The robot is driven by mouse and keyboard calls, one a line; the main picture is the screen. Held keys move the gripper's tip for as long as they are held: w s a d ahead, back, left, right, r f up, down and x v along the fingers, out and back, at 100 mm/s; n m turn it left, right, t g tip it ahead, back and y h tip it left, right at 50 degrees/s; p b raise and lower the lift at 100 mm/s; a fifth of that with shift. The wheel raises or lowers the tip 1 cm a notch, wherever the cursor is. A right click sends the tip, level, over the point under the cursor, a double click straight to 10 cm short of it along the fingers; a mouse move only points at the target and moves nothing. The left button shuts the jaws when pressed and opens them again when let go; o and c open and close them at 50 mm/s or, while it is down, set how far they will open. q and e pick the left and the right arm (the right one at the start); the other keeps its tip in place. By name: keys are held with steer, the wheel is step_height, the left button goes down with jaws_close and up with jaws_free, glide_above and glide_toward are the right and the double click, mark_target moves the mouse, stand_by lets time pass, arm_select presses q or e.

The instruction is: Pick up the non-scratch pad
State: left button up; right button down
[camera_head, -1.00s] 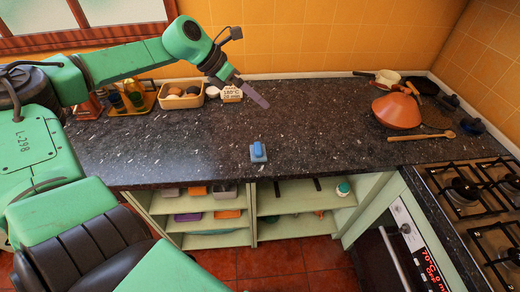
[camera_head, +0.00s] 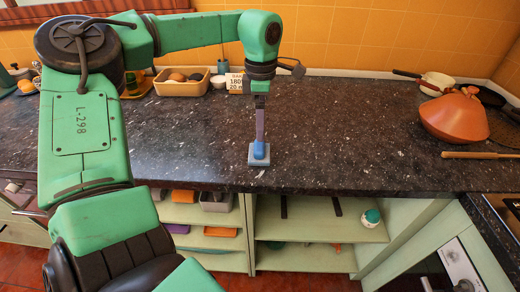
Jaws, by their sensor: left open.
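The non-scratch pad (camera_head: 258,161) is a small grey-blue block with a brighter blue raised part on top. It lies on the dark speckled counter near its front edge, at the middle of the view. My left gripper (camera_head: 260,138) points straight down over it, with its fingertips at the blue raised part. The fingers show edge-on as one narrow purplish strip, so the gap between them is hidden. I cannot tell whether they touch the pad. My right gripper is out of view.
A tan tray (camera_head: 182,87) with round items and a small sign (camera_head: 236,83) stand at the back. An orange tagine (camera_head: 455,117) and a wooden spoon (camera_head: 480,155) lie at the right. Open shelves (camera_head: 320,229) sit under the counter edge. The counter right of the pad is clear.

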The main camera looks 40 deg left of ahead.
mark_target(259, 145)
arm_select(q)
steer(key=f, duration=0.2)
steer(key=f+p, duration=0.1)
steer(key=f, duration=0.1)
steer(key=f+p, duration=0.1)
steer(key=f, duration=0.2)
steer(key=shift+a, duration=0.25)
steer(key=shift+f, duration=0.3)
steer(key=c, duration=1.1)
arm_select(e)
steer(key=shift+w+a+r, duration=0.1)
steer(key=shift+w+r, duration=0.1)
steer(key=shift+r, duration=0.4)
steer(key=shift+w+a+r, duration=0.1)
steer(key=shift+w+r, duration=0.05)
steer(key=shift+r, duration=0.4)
arm_select(q)
steer(key=shift+r, duration=0.1)
